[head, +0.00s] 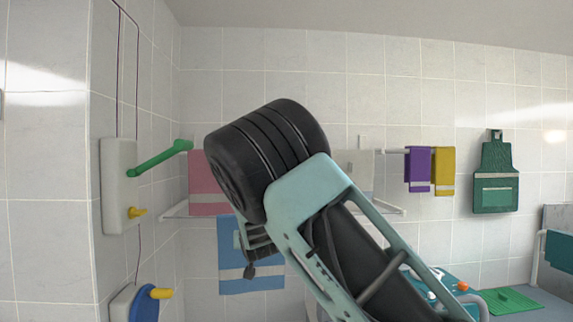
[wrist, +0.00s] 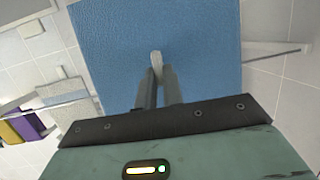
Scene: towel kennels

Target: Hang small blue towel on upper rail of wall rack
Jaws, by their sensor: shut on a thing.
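The blue towel (head: 235,285), with a pale band near its lower edge, hangs flat below the dark wrist of my arm in the head view. In the wrist view the blue towel (wrist: 205,45) fills the upper middle. My gripper (wrist: 157,72) has its fingers close together against it, shut on the towel; the fingertips also show small and dark in the head view (head: 250,271). The wall rack (head: 392,209) is partly hidden behind my arm. I cannot tell whether the towel touches its lower rail. The upper rail (head: 394,151) shows right of my arm.
A pink towel (head: 203,182) hangs at the left and a grey-beige one (head: 362,172) right of my wrist. Purple (head: 419,168) and yellow (head: 444,168) towels hang farther right. A green apron (head: 496,180) is on the wall. A white wall box (head: 118,190) with a green handle stands at the left.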

